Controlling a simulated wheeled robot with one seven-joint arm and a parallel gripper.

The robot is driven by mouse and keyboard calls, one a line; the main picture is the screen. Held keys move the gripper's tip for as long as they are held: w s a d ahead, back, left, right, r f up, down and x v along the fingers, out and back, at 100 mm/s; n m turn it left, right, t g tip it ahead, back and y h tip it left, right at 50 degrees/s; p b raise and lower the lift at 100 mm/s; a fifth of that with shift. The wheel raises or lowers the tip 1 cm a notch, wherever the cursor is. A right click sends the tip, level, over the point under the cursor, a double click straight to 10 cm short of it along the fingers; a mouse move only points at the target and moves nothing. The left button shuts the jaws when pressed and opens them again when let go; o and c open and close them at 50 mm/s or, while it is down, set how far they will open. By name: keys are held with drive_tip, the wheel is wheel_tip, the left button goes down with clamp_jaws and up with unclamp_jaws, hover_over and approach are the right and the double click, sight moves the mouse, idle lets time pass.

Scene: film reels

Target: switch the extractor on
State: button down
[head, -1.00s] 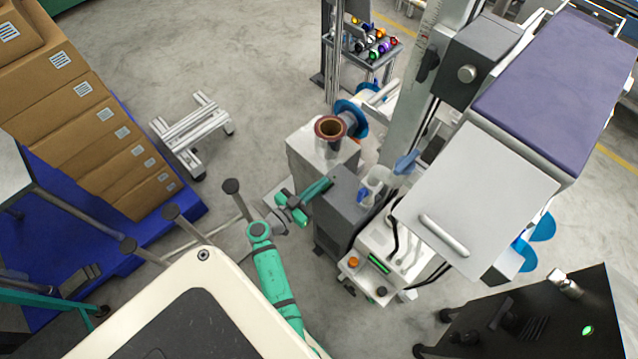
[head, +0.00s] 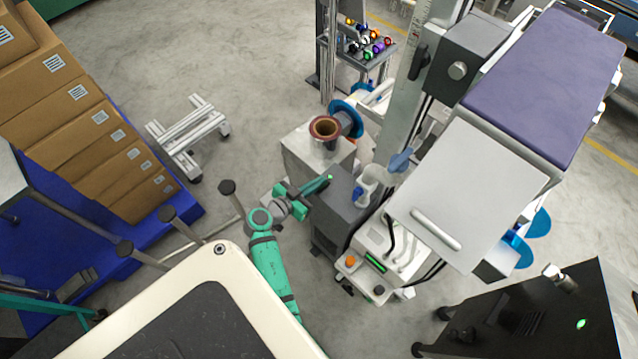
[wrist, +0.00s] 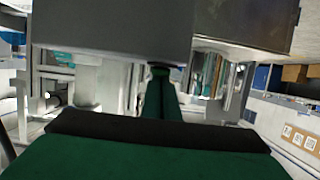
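My gripper (head: 328,180) is at the end of my green arm in the head view, beside the upper left edge of a dark grey box (head: 326,228). I cannot tell whether it touches the box. In the wrist view its green fingers (wrist: 160,80) look closed together, with nothing seen between them, below the underside of a grey body (wrist: 110,22). No part is clearly marked as the extractor, and I see no labelled switch. A light grey box with a brown-rimmed round opening (head: 325,128) stands just behind the dark box.
A white control unit with an orange button (head: 351,260) and green display stands right of my arm. A black cabinet with a green light (head: 581,324) is at lower right.

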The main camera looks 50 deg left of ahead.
drive_tip(key=shift+s+d+f, duration=0.1)
drive_tip(key=shift+f, duration=0.1)
idle(0.3)
drive_tip(key=shift+r, duration=1.15)
wheel_tip(320, 180, up, 4)
drive_tip(key=shift+f, duration=0.25)
drive_tip(key=r+v, duration=0.1)
drive_tip(key=v, duration=0.8)
drive_tip(key=s+d+f+n+g+y, duration=0.15)
drive_tip(key=d+f, duration=0.35)
drive_tip(key=d, duration=0.5)
drive_tip(key=s+d+f+n+g+y, duration=0.15)
drive_tip(key=d+f, duration=0.35)
drive_tip(key=d, duration=0.5)
drive_tip(key=s+d+r+m+t+h, duration=0.2)
drive_tip(key=s+d+r, duration=0.2)
drive_tip(key=d+r, duration=0.5)
drive_tip(key=s+d+r+m+t+h, duration=0.2)
drive_tip(key=s+d+r, duration=0.3)
drive_tip(key=d+r, duration=0.4)
drive_tip(key=shift+s+d+r, duration=0.25)
drive_tip(key=shift+s+d, duration=0.05)
drive_tip(key=shift+d, duration=0.05)
